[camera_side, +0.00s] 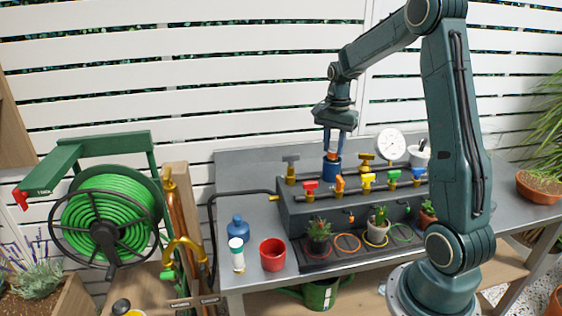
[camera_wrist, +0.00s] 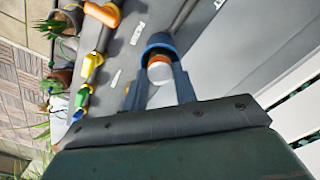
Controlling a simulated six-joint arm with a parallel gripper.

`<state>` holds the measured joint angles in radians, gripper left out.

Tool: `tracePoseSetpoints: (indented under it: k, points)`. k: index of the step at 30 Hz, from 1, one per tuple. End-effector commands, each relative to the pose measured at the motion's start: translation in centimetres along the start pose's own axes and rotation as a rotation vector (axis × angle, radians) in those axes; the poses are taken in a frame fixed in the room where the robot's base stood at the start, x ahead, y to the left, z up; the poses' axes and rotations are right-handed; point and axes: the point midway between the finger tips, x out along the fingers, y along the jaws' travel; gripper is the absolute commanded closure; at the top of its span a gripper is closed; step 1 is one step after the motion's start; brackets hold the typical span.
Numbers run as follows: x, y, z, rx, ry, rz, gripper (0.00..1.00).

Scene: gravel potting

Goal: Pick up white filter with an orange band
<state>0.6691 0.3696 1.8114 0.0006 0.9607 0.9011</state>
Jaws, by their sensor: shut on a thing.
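The white filter with an orange band (camera_wrist: 159,70) sits between my gripper's fingers in the wrist view, its white round end toward the camera. In the side view its orange band (camera_side: 332,155) shows between the fingertips, at the mouth of the blue cup (camera_side: 331,171). The cup also shows in the wrist view (camera_wrist: 160,42). My gripper (camera_side: 333,153) points straight down and is shut on the filter; it also shows in the wrist view (camera_wrist: 160,72). The filter's lower part is hidden by the cup.
A dark manifold (camera_side: 300,220) with several coloured valves lies beside and in front of the cup. A pressure gauge (camera_side: 391,145) stands to the right. Potted plants stand in front.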

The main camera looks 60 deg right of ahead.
Motion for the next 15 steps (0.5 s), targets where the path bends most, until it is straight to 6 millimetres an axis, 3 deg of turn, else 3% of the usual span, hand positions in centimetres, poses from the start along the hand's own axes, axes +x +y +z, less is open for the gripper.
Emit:
tracePoseSetpoints:
  k: [10, 15]
  points:
    - [-0.3, 0.0, 0.0, 0.0, 0.001, -0.002, 1.0]
    - [-1.4, -0.1, -0.1, 0.0, 0.002, -0.003, 1.0]
